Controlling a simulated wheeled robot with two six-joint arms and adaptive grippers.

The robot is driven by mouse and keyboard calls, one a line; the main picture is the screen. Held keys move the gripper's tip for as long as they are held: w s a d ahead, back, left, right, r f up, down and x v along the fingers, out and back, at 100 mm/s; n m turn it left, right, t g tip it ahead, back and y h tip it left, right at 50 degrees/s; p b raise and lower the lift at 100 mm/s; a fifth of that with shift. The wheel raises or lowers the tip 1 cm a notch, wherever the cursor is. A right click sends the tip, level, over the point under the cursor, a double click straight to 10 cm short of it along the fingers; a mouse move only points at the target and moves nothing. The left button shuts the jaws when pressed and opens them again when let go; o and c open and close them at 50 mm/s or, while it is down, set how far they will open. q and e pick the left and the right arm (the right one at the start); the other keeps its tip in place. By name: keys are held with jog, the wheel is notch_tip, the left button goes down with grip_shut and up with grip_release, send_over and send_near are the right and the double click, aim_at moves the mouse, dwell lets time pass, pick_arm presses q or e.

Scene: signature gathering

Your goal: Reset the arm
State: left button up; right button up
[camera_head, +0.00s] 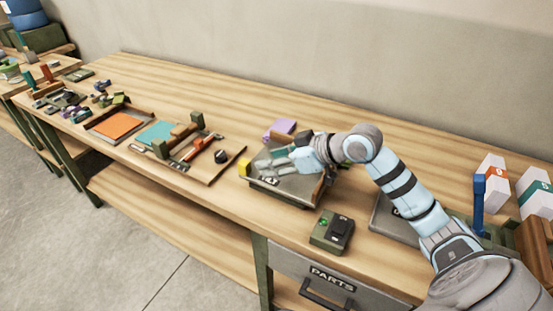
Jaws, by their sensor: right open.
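My right arm comes in from the lower right, light blue with dark bands. My right gripper (277,160) is over a grey tray (300,190) on the wooden workbench, with its fingers pointing left. Its jaws are open. Small items in the tray are partly hidden by the gripper, and I cannot tell whether it touches the tray. My left gripper and arm are not in view.
A yellow block (244,169) and a purple item (281,128) sit by the tray. A green and black device (332,232) stands in front, above the PARTS drawer (330,282). White boxes (490,180) stand at right. A wooden board (200,164) with tools lies left.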

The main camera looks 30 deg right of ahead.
jog(key=shift+s+d+r, duration=0.2)
jog(key=shift+s+r, duration=0.15)
jog(key=shift+s, duration=0.1)
jog(key=shift+w+a, duration=0.1)
